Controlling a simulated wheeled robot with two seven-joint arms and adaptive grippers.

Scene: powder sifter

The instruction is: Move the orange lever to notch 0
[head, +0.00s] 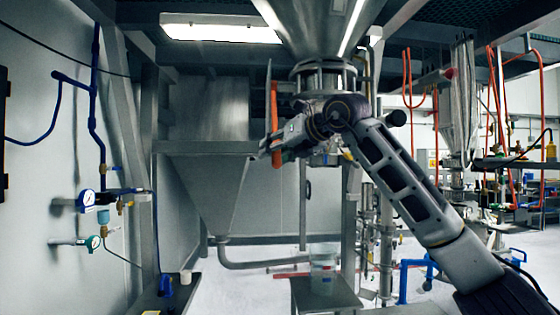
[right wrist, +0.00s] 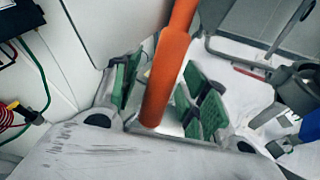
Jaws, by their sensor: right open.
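The orange lever (head: 275,100) hangs near the hopper's outlet in the head view. Its lower part is beside my right gripper (head: 268,150), whose arm reaches in from the right. In the right wrist view the lever (right wrist: 166,75) runs down from the top into the space between the green-padded fingers of my right gripper (right wrist: 162,88). The fingers are apart, one on each side of the lever; I cannot tell if either touches it. The notch marks are not readable. My left gripper is not in view.
A steel hopper (head: 320,25) is overhead, with a grey funnel bin (head: 205,190) to the left. A clear container (head: 323,280) stands on a small steel table (head: 335,298) below. Gauges and blue pipes line the left wall. Steel posts stand behind my right arm.

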